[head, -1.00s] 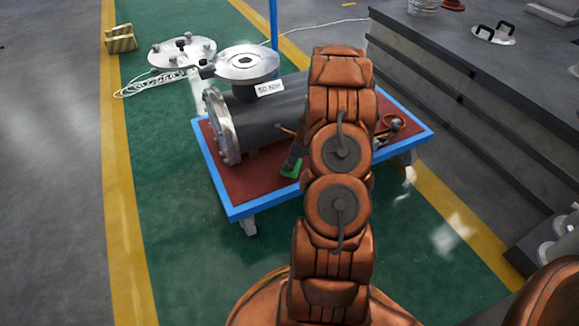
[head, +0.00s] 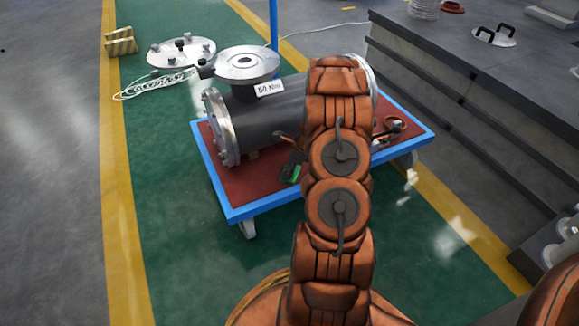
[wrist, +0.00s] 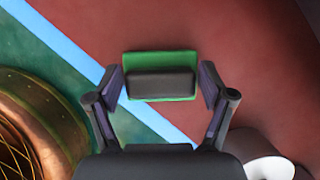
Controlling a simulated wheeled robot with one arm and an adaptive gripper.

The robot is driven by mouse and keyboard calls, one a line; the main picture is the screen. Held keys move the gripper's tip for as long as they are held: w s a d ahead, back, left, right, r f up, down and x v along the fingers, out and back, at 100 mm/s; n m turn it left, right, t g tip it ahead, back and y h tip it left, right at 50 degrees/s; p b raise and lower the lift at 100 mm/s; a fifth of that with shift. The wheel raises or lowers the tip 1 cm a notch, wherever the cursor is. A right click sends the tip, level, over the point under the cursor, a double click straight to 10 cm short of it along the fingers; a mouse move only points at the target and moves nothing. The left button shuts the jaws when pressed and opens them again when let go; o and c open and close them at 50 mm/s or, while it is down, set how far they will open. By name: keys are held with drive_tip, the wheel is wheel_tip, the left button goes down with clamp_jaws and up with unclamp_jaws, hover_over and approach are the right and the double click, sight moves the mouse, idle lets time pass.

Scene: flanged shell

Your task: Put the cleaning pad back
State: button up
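The cleaning pad (wrist: 161,91) is a green slab with a black block-like handle on top. In the wrist view it lies on the red top of the cart, close to the blue edge. My gripper (wrist: 162,78) is open, with one finger on each side of the pad. A gap shows at the right finger; the left fingertip appears close to the pad's left end. In the head view the pad (head: 295,175) shows on the cart, left of my arm, and my arm hides most of my gripper there.
The blue-edged cart (head: 272,209) carries a grey flanged shell (head: 280,115) with a label reading 50 Nm. Small tools (head: 392,127) lie at the cart's right end. A stepped grey platform (head: 470,110) stands to the right. Green floor is clear at the front left.

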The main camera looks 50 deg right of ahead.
drive_tip(key=shift+o, duration=0.9)
drive_tip(key=p+v, duration=0.5)
drive_tip(key=v, duration=0.7)
drive_tip(key=s+a+r+n+g+y, duration=0.1)
drive_tip(key=a+r+n+g, duration=0.1)
drive_tip(key=a+r+n, duration=0.85)
drive_tip(key=s+a+r+n+g+y, duration=0.15)
drive_tip(key=a+r+n, duration=0.3)
drive_tip(key=a, duration=1.15)
drive_tip(key=s+a+r+n+g+h, duration=0.1)
drive_tip(key=s+a+r+n, duration=0.25)
drive_tip(key=s+a, duration=0.2)
drive_tip(key=s+a+r+n+g+h, duration=0.1)
drive_tip(key=s+a+r+n+g, duration=0.1)
drive_tip(key=s+a+n, duration=0.3)
drive_tip(key=s+a+r+n+g+h, duration=0.1)
drive_tip(key=s+n, duration=0.6)
drive_tip(key=s, duration=0.7)
drive_tip(key=shift+s+a+r+h, duration=0.3)
drive_tip(key=shift+a+r+h, duration=0.4)
drive_tip(key=shift+r, duration=0.2)
drive_tip(key=shift+a+r+n+g, duration=0.1)
drive_tip(key=shift+r+n+g, duration=0.05)
drive_tip(key=shift+n+g, duration=0.1)
